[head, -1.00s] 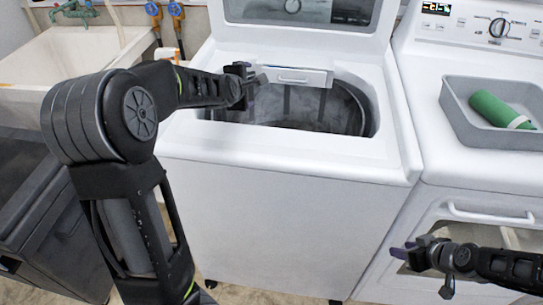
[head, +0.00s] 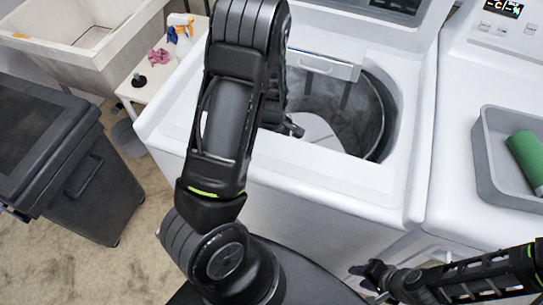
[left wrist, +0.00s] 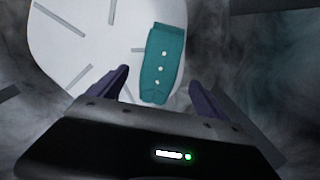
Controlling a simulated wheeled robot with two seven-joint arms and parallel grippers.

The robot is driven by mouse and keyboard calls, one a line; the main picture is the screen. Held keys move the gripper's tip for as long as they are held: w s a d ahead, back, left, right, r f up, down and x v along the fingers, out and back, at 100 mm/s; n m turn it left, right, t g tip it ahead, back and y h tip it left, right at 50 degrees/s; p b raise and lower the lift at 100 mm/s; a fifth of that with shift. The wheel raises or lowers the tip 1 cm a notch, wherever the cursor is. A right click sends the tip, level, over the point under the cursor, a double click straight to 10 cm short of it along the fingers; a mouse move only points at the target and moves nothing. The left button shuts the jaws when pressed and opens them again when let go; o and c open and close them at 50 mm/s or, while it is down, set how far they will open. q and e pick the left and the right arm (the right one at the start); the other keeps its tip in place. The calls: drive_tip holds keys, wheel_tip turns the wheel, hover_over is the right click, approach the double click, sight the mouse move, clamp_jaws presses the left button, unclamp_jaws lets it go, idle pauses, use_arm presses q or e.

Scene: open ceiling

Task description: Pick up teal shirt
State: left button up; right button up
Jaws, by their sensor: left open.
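The teal shirt (left wrist: 163,62) lies in the washer drum, partly on the white agitator plate (left wrist: 85,45), in the left wrist view. Three pale dots show along its front. My left gripper (left wrist: 160,85) is open and empty, its purple fingers on either side of the shirt's near end in the picture. I cannot tell how far above the shirt it is. In the head view my left arm reaches into the open washer and hides the shirt. My right gripper (head: 366,278) is at the lower right, in front of the machines, too small to judge its jaws.
The washer (head: 300,180) has its lid up and a round drum opening (head: 378,110). A grey tray (head: 483,165) with a green roll (head: 527,160) sits on the right machine. A dark bin (head: 85,190) and a sink (head: 90,50) stand left.

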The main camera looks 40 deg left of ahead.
use_arm(q)
drive_tip(key=shift+f, duration=0.1)
drive_tip(key=shift+f, duration=1.2)
wheel_tip(320, 180, down, 5)
drive_tip(key=shift+a+f+p, duration=0.1)
drive_tip(key=shift+f+p, duration=0.05)
drive_tip(key=shift+p, duration=0.15)
drive_tip(key=shift+c, duration=0.2)
drive_tip(key=c, duration=1.7)
